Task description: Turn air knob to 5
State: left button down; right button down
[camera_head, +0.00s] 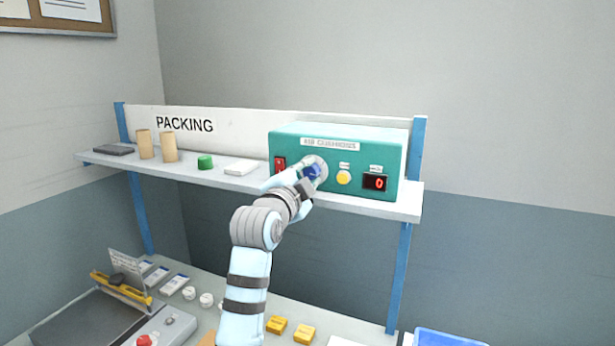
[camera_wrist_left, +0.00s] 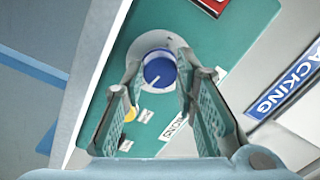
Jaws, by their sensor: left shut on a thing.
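The air knob (camera_head: 313,170) is a round blue knob on a pale dial plate on the front of the teal blower box (camera_head: 390,150). In the left wrist view the knob (camera_wrist_left: 159,68) has a short white pointer line, slanting toward the lower left of that picture. My left gripper (camera_head: 307,177) reaches up to the box front. Its two fingers (camera_wrist_left: 159,78) stand on either side of the knob and are shut on it. The dial's numbers are too hidden or small to read. The box's display (camera_head: 375,183) shows a red 0. My right gripper is out of view.
A red switch (camera_head: 280,164) is left of the knob and a yellow button (camera_head: 343,178) right of it. The shelf (camera_head: 130,161) also holds a green cylinder (camera_head: 205,161), cardboard tubes (camera_head: 168,148) and a white flat item (camera_head: 242,167). Below, a bench carries a scale-like unit and small boxes.

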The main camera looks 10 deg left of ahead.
pick_arm(q)
jog(key=c, duration=1.3)
grip_release()
jog(key=shift+f, duration=0.1)
jog(key=s, duration=0.4)
jog(key=s+a, duration=0.1)
jog(key=s, duration=0.7)
jog(key=shift+a, duration=0.3)
jog(key=shift+f, duration=0.1)
